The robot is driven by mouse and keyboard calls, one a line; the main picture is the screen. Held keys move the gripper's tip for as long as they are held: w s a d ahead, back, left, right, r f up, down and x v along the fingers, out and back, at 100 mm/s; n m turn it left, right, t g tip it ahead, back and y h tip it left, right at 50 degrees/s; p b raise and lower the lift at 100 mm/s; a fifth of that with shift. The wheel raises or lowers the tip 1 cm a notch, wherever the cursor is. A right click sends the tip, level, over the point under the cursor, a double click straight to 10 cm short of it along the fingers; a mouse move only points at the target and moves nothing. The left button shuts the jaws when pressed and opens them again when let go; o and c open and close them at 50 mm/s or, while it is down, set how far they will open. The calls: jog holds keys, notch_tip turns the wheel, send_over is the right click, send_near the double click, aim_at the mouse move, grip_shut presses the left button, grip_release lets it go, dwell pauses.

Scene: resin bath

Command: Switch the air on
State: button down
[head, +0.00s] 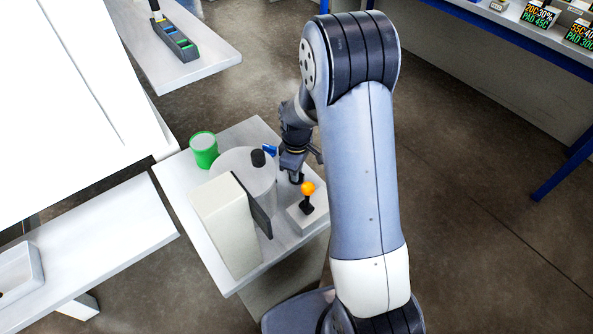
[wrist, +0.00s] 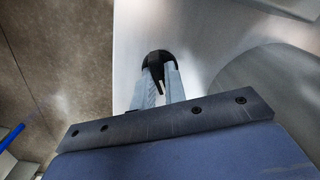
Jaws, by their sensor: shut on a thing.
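In the wrist view, a black rounded knob (wrist: 157,57) sits at the tips of my gripper (wrist: 159,80), and the two fingers are shut on its near side. In the head view, my gripper (head: 296,174) reaches down to the right part of a small light table (head: 168,183), and the knob there is mostly hidden by the gripper. An orange ball (head: 307,188) on a black stem stands on a small white base (head: 307,216), just in front of the gripper. I cannot tell from any label which control is for the air.
A round grey vessel with a black knob (head: 258,158) stands left of my gripper. A pale box with a dark face (head: 225,222) stands in front of it. A green cup (head: 204,150) and a small blue item (head: 269,151) are also on the table.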

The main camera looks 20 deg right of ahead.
jog(key=c, duration=1.5)
grip_release()
jog(key=shift+o, duration=0.2)
jog(key=shift+r, duration=0.1)
notch_tip(320, 180, up, 11)
jog(key=shift+f, duration=0.2)
notch_tip(320, 180, down, 11)
jog(key=shift+r, duration=0.15)
